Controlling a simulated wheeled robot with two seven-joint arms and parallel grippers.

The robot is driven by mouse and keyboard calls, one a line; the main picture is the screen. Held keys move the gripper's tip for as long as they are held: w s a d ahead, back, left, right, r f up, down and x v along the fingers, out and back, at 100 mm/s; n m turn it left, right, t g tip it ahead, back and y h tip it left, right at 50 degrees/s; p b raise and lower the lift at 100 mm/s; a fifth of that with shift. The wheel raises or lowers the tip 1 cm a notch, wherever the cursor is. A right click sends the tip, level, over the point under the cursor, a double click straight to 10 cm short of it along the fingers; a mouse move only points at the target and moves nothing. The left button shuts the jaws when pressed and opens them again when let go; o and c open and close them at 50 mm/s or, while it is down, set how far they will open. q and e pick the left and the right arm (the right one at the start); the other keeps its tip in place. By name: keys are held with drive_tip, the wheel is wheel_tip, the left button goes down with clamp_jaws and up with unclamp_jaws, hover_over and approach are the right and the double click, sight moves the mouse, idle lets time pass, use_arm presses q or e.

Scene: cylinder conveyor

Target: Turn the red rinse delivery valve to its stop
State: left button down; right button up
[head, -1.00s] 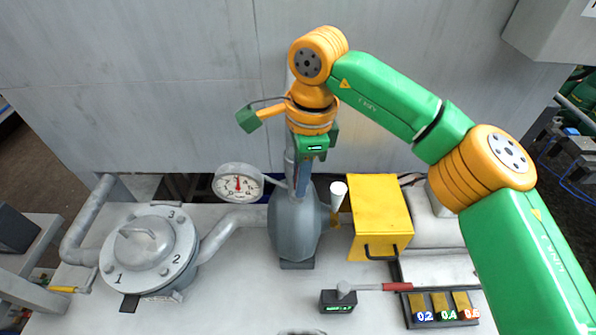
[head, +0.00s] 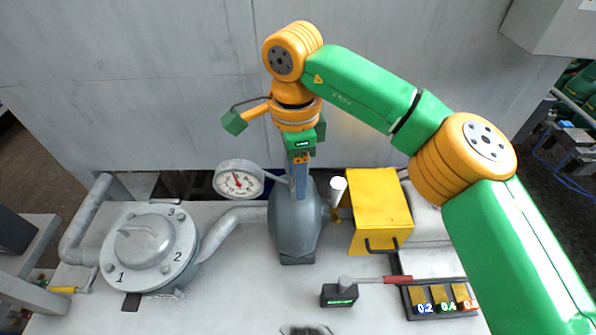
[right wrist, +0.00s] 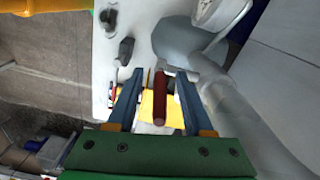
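My right gripper (head: 299,194) points down over the grey rounded vessel (head: 295,228) in the head view and covers what lies behind it. In the right wrist view its two blue-grey fingers (right wrist: 158,98) are apart. A dark red bar (right wrist: 160,105), which looks like the red valve's handle, lies between them with a visible gap on each side. In the head view I cannot make out this red handle behind the gripper. My left gripper is not in view.
A round gauge (head: 238,180) stands just left of the gripper. A yellow box (head: 378,212) and a white funnel (head: 338,187) are on the right. A lidded flange (head: 150,250) is at left.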

wheel_tip(320, 180, up, 7)
drive_tip(key=shift+a+f, duration=0.1)
drive_tip(key=shift+f, duration=0.1)
drive_tip(key=shift+r, duration=0.3)
idle(0.3)
